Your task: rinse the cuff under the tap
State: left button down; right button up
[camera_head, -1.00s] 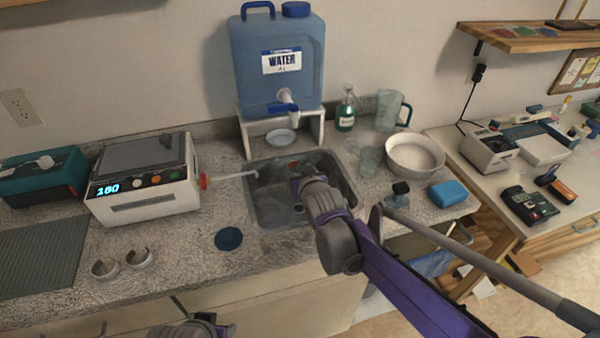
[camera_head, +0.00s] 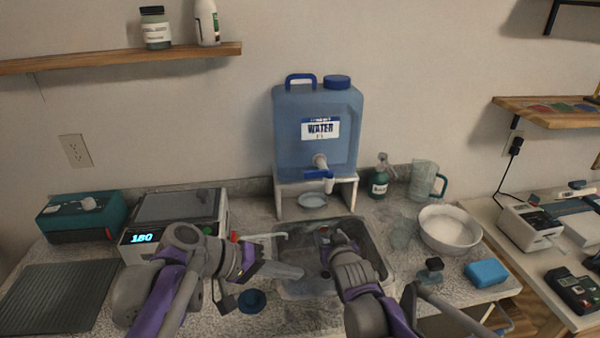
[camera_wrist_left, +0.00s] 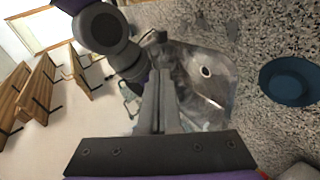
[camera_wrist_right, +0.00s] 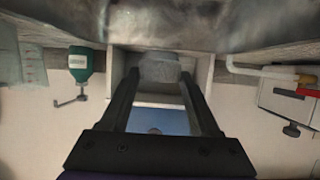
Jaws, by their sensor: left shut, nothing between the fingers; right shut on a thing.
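The water jug (camera_head: 285,120) stands on a white stand behind the sink (camera_head: 374,252). Its tap (camera_head: 320,163) has a blue lever and points down at the front; I see no clear stream. My right gripper (camera_head: 326,236) is over the back of the sink, below the tap. In the right wrist view it is shut on a small grey piece (camera_wrist_right: 160,70), which may be the cuff; its outline is unclear. My left gripper (camera_head: 300,272) is shut and empty over the sink's left part; its closed fingers also show in the left wrist view (camera_wrist_left: 158,85).
A white bath with a lit display (camera_head: 142,238) stands left, partly behind my left arm. A bowl (camera_head: 449,230), a green bottle (camera_head: 379,184), a pitcher (camera_head: 423,180) and a blue sponge (camera_head: 486,273) stand or lie to the right.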

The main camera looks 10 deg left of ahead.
aim_at(319, 174)
pick_arm(q)
jog(key=w+a+r+n+t+h, duration=0.25)
jog(key=w+a+r, duration=0.25)
jog(key=w, duration=0.4)
jog(key=w+a+r+n+t+h, duration=0.25)
jog(key=w+a+r, duration=0.3)
jog(key=w, duration=0.45)
jog(key=w+d+m, duration=0.1)
jog(key=w+d, duration=0.5)
jog(key=d, duration=0.3)
jog(key=s, duration=0.4)
jog(key=shift+s+d+r, duration=0.1)
jog(key=shift+d, duration=0.15)
jog(key=shift+s+t+y, duration=0.1)
jog(key=shift+t+y, duration=0.2)
